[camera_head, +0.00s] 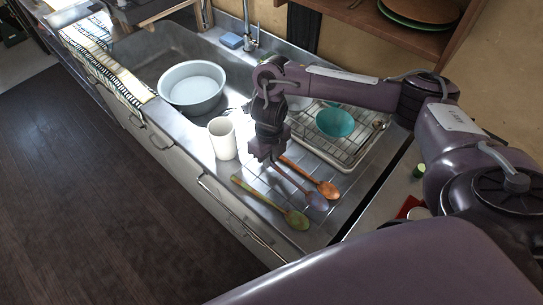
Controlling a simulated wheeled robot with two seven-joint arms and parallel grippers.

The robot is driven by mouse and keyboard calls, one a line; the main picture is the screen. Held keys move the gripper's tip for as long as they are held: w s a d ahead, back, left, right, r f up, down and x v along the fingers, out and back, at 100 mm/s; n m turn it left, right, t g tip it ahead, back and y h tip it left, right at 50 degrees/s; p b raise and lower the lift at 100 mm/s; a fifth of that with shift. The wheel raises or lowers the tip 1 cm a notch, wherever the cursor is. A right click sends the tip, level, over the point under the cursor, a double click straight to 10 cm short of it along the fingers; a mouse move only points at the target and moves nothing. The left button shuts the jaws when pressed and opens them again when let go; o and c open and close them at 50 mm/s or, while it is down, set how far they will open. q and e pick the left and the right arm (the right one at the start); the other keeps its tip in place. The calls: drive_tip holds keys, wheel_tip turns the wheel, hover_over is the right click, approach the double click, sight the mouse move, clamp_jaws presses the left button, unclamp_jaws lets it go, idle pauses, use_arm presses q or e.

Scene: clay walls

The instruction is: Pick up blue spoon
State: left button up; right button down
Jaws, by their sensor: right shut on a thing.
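The blue spoon (316,200) has a bluish-purple bowl and lies between two other spoons over the steel drainboard. Its handle runs up and left to my right gripper (270,160), which points down. My right gripper is shut on the handle near its end; the fingertips partly hide that end. I cannot tell whether the spoon still touches the drainboard. My left gripper is not in view.
A green spoon (296,220) and an orange spoon (328,190) lie close on either side. A white cup (222,139) stands left of the gripper. A dish rack (345,160) with a teal bowl (335,122) is behind. A pale basin (192,86) sits in the sink.

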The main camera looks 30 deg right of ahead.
wheel_tip(320, 180, up, 18)
drive_tip(key=p, duration=0.4)
drive_tip(key=shift+f, duration=0.15)
drive_tip(key=shift+f, duration=0.1)
idle(0.7)
